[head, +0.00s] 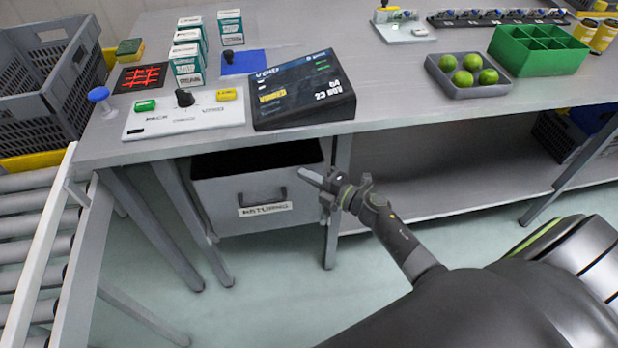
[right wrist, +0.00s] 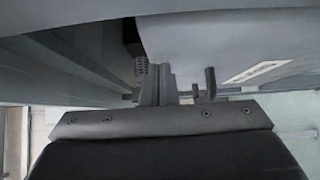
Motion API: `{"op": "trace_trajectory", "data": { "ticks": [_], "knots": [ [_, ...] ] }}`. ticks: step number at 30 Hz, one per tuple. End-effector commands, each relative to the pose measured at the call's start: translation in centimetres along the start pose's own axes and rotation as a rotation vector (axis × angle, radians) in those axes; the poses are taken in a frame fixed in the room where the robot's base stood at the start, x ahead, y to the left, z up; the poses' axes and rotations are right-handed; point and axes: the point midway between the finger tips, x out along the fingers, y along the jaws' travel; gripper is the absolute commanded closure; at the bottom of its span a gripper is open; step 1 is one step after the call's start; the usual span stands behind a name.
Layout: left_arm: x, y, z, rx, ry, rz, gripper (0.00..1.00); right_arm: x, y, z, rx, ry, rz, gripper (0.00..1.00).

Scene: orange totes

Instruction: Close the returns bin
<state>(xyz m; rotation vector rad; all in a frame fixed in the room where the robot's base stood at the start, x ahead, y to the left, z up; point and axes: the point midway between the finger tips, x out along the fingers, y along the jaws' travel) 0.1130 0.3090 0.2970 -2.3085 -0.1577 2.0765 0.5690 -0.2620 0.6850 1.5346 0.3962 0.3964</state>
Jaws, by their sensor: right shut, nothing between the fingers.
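The returns bin (head: 255,218) is a grey drawer under the table. Its dark inside shows above the front panel, so it stands open. Its front has a dark handle (head: 264,200) and a white label (head: 266,210). My right gripper (head: 314,181) is shut and empty at the right end of the bin's front, to the right of the handle. I cannot tell whether it touches the bin. In the right wrist view the bin front (right wrist: 205,40), handle (right wrist: 210,82) and label (right wrist: 258,72) show close beyond the gripper (right wrist: 165,88). My left gripper is not in view.
The table (head: 400,100) above carries a dark console (head: 300,92), a white panel (head: 180,115), a tray with green fruit (head: 480,92) and a green divided box (head: 540,52). Table legs (head: 335,200) stand beside the bin. A roller conveyor (head: 35,245) is at left.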

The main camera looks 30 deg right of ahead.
Motion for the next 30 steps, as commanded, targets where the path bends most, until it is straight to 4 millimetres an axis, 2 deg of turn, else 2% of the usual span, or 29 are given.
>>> {"op": "trace_trajectory", "data": {
  "ticks": [4, 9, 13, 16, 30],
  "knots": [
    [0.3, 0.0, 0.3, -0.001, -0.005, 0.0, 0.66, 0.5, -0.1, 0.4, -0.002, 0.001, 0.001, 1.0],
    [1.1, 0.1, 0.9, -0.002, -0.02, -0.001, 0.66, 2.3, -0.2, 2.3, -0.003, 0.001, 0.001, 1.0],
    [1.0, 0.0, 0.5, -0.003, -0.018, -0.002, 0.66, 3.2, -0.1, 3.2, -0.002, -0.001, 0.001, 1.0],
    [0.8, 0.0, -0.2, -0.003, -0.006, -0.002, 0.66, 3.4, 0.0, 3.4, -0.001, -0.004, 0.0, 1.0],
    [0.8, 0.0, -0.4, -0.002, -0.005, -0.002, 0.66, 3.2, 0.3, 3.6, -0.004, -0.004, 0.003, 1.0]
  ]
}}
